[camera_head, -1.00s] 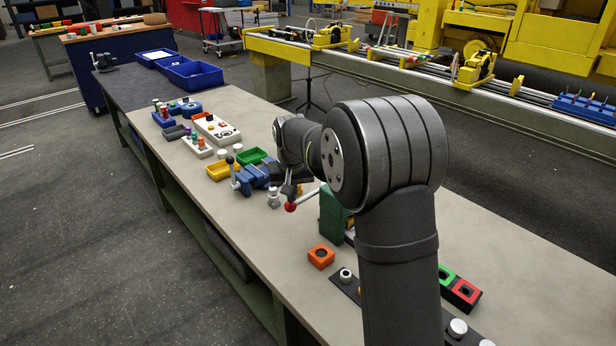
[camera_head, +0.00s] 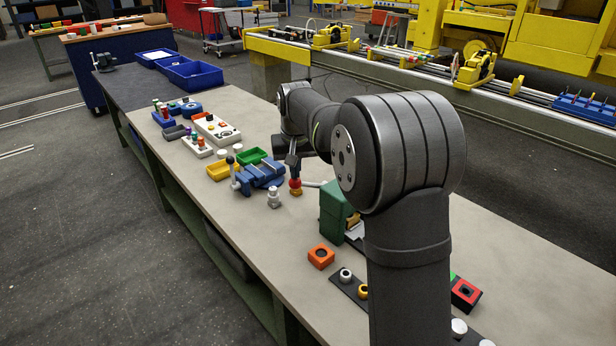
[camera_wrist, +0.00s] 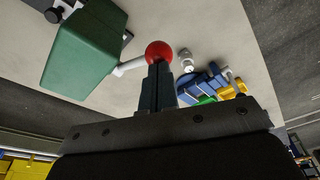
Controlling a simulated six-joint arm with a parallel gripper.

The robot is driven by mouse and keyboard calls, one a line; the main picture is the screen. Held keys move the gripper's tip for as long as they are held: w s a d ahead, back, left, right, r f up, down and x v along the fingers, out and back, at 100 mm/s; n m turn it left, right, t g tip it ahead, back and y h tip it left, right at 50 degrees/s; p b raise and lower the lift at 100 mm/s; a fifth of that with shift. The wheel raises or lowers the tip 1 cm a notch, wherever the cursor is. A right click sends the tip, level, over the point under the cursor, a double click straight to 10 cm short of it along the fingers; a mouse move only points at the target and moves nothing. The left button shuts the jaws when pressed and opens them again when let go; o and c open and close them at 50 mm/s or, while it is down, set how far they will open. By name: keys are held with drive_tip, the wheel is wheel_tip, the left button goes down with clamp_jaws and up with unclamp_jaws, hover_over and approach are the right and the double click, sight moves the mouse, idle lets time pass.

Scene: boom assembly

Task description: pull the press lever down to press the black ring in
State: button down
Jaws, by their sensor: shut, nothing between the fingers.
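The green press (camera_head: 335,212) stands on the bench, partly behind my arm; it also shows in the wrist view (camera_wrist: 82,50). Its pale lever (camera_head: 313,184) sticks out to the left, about level, and ends in a red ball (camera_head: 295,183). In the wrist view the lever (camera_wrist: 130,67) meets the red ball (camera_wrist: 158,51) right at my fingertips. My gripper (camera_head: 293,172) is shut and empty, its tips just above the ball; the wrist view shows the closed fingers (camera_wrist: 158,72). Whether they touch the ball is unclear. I cannot make out the black ring; the press's inside is mostly hidden.
A blue vise-like fixture (camera_head: 258,175), a yellow tray (camera_head: 219,170) and a green tray (camera_head: 251,156) lie left of the lever. A small white-grey part (camera_head: 273,197) stands nearby. An orange block (camera_head: 321,256) sits in front of the press. The bench's near-left side is clear.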

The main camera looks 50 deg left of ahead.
drive_tip(key=shift+w+r, duration=0.75)
drive_tip(key=shift+r, duration=0.15)
drive_tip(key=shift+w+a+v, duration=0.15)
drive_tip(key=shift+a+v, duration=0.05)
drive_tip(key=shift+v, duration=1)
drive_tip(key=shift+w+a+v, duration=0.1)
drive_tip(key=shift+a+v, duration=0.1)
drive_tip(key=shift+v, duration=1.05)
drive_tip(key=shift+r, duration=0.1)
drive_tip(key=shift+s+d+x, duration=0.15)
drive_tip(key=shift+d+x, duration=0.05)
drive_tip(key=shift+x, duration=1)
drive_tip(key=shift+s+d+x, duration=0.1)
drive_tip(key=shift+d+x, duration=0.1)
drive_tip(key=shift+x, duration=1.05)
drive_tip(key=c, duration=2.1)
unclamp_jaws()
